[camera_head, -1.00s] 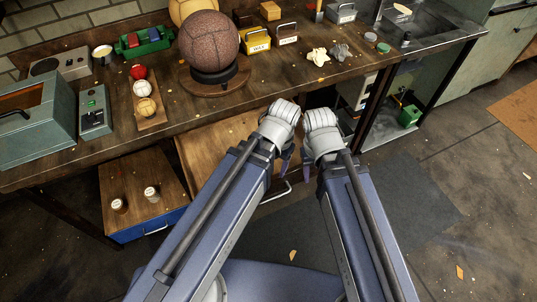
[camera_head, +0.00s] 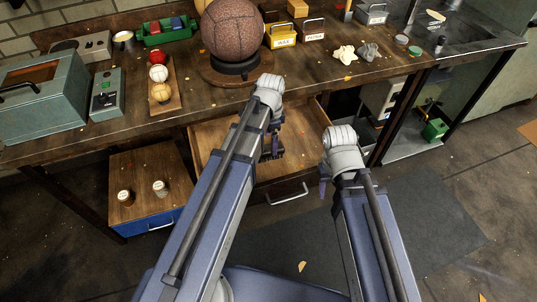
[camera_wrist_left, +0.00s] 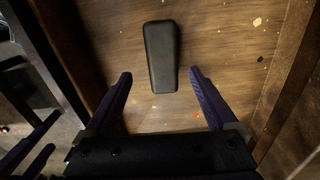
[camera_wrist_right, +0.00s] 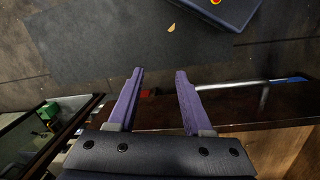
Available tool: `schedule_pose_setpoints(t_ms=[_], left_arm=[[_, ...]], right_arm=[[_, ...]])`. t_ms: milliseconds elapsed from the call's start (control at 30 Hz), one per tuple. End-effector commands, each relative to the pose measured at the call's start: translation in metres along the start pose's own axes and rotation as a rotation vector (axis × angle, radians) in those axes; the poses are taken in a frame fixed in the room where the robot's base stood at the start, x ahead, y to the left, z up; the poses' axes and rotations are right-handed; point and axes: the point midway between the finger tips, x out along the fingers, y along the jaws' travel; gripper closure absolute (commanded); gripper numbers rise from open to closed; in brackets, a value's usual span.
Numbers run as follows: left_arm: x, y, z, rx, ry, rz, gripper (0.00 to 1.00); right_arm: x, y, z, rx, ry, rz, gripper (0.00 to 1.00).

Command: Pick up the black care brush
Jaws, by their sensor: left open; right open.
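The black care brush (camera_wrist_left: 161,55) lies on the wooden floor of the open drawer in the left wrist view, its long side pointing toward my gripper. My left gripper (camera_head: 272,150) is over the drawer (camera_head: 225,135), with its fingers apart. In the left wrist view the near end of the brush lies between the lines of the two fingertips, and nothing is gripped. In the head view my left arm and gripper hide the brush. My right gripper (camera_head: 324,188) is open and empty by the drawer's right front corner; its fingers also show in the right wrist view (camera_wrist_right: 159,72).
The workbench (camera_head: 200,105) above the drawer carries a large brown ball (camera_head: 232,28) on a stand, small balls on a wooden board (camera_head: 172,102), and a teal box (camera_head: 40,100). Dark floor (camera_head: 420,210) lies free at right.

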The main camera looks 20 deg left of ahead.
Motion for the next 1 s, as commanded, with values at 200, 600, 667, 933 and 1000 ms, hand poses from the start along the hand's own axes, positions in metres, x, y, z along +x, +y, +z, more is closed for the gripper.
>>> schedule_pose_setpoints(t_ms=[200, 600, 667, 933, 1000], left_arm=[[0.011, 0.0, 0.0, -0.001, 0.0, 0.0, 0.09], [0.044, -0.004, 0.005, -0.001, 0.0, 0.0, 0.09], [0.052, -0.005, 0.006, -0.001, 0.0, 0.0, 0.09], [0.064, -0.004, 0.006, -0.001, 0.0, 0.0, 0.09], [0.062, -0.004, 0.006, -0.001, 0.0, 0.0, 0.09]], right_arm=[[0.011, -0.001, -0.001, 0.0, 0.0, 0.0, 0.5], [0.043, -0.004, -0.003, 0.0, 0.0, 0.0, 0.5], [0.051, -0.005, -0.003, 0.0, 0.0, 0.0, 0.5], [0.063, -0.006, -0.004, 0.0, 0.0, 0.0, 0.5], [0.062, -0.006, -0.004, 0.0, 0.0, 0.0, 0.5]])
